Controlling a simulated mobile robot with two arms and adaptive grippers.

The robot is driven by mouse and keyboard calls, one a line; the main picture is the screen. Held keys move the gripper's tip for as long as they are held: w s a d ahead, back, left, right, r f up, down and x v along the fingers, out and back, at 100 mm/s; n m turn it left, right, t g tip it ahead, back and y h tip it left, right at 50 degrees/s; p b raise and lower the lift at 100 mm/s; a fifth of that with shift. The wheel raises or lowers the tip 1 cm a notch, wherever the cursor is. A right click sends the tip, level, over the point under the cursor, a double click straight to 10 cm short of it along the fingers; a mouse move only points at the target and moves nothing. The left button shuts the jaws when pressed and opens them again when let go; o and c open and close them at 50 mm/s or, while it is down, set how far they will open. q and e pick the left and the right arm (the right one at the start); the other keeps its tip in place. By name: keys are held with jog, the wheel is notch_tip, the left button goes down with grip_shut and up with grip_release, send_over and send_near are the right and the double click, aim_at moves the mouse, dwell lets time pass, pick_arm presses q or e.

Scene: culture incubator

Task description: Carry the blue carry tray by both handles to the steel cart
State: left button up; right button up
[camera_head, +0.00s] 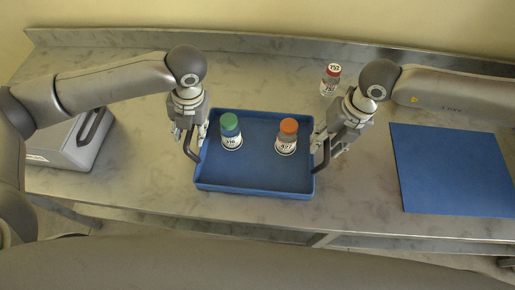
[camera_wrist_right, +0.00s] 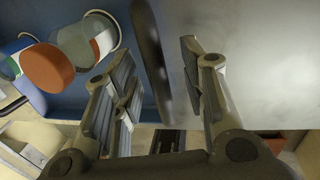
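The blue carry tray (camera_head: 255,185) sits on the steel bench, with a dark handle at each end. A green-capped bottle (camera_head: 230,132) and an orange-capped bottle (camera_head: 287,137) stand in it. My left gripper (camera_head: 191,135) is at the left handle (camera_head: 189,150), its fingers apart; contact cannot be made out. My right gripper (camera_head: 330,140) is at the right handle (camera_head: 321,160). In the right wrist view, the right handle (camera_wrist_right: 152,65) passes between the open fingers (camera_wrist_right: 160,95) with gaps visible. I cannot identify the steel cart in these views.
A red-capped bottle (camera_head: 330,80) stands on the bench behind my right gripper. A blue mat (camera_head: 455,170) lies at the right. Bare bench (camera_head: 355,195) shows between tray and mat.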

pick_arm(q)
jog(key=shift+c, duration=0.5)
pick_arm(e)
jog(key=shift+s, duration=0.1)
jog(key=shift+c, duration=0.5)
pick_arm(q)
grip_shut()
pick_arm(e)
grip_shut()
